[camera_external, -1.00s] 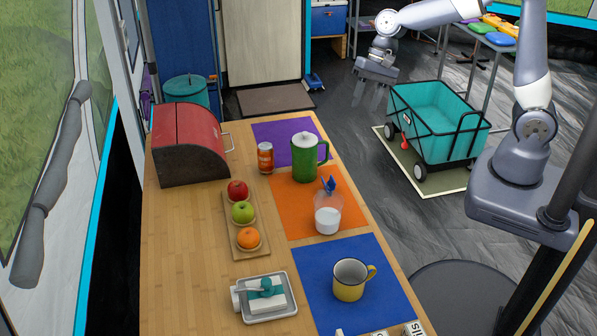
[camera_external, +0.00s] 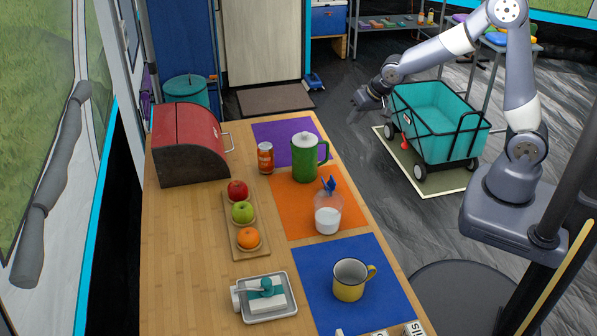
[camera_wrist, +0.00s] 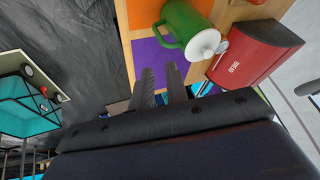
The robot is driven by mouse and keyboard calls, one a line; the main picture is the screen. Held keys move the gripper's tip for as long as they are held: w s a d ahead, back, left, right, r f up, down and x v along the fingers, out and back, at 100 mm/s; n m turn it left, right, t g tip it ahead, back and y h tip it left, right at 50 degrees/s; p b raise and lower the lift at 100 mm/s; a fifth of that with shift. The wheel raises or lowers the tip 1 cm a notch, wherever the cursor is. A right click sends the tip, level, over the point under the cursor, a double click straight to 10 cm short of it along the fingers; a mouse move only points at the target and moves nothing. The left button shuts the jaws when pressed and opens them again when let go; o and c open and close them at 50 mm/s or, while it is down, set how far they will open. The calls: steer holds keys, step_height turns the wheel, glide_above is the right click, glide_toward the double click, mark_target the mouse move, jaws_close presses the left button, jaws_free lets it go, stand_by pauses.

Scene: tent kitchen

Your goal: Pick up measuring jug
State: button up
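The measuring jug (camera_external: 327,219) appears to be the clear vessel with white contents and a blue piece at its top. It stands upright on the orange mat (camera_external: 289,203) in the external view; I cannot make it out in the wrist view. My gripper (camera_external: 356,109) is in the air off the table's right side, beyond the jug and left of the teal cart. In the wrist view, its two fingers (camera_wrist: 159,72) are apart with nothing between them.
A yellow mug (camera_external: 349,282) sits nearer on a blue mat (camera_external: 317,258). A fruit board (camera_external: 232,222) lies left. A red bread box (camera_external: 187,143) and teal cart (camera_external: 437,113) are farther off.

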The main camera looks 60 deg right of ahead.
step_height(320, 180, down, 5)
steer(key=w+d+n+t+b, duration=0.2)
steer(key=n+b, duration=0.1)
steer(key=n+y+b, duration=1)
steer(key=n, duration=0.2)
glide_toward(324, 198)
steer(key=shift+t, duration=0.4)
steer(key=d+f, duration=0.2)
steer(key=f, duration=0.1)
steer(key=shift+w+d, duration=0.15)
steer(key=shift+d, duration=0.25)
steer(key=shift+n, duration=0.3)
steer(key=x, duration=0.4)
steer(key=shift+w+a+f+b, duration=0.1)
steer(key=shift+w+a+b, duration=0.05)
steer(key=shift+a+b, duration=0.15)
steer(key=shift+x, duration=2.95)
steer(key=shift+w, duration=0.1)
steer(key=shift+c, duration=0.4)
jaws_close()
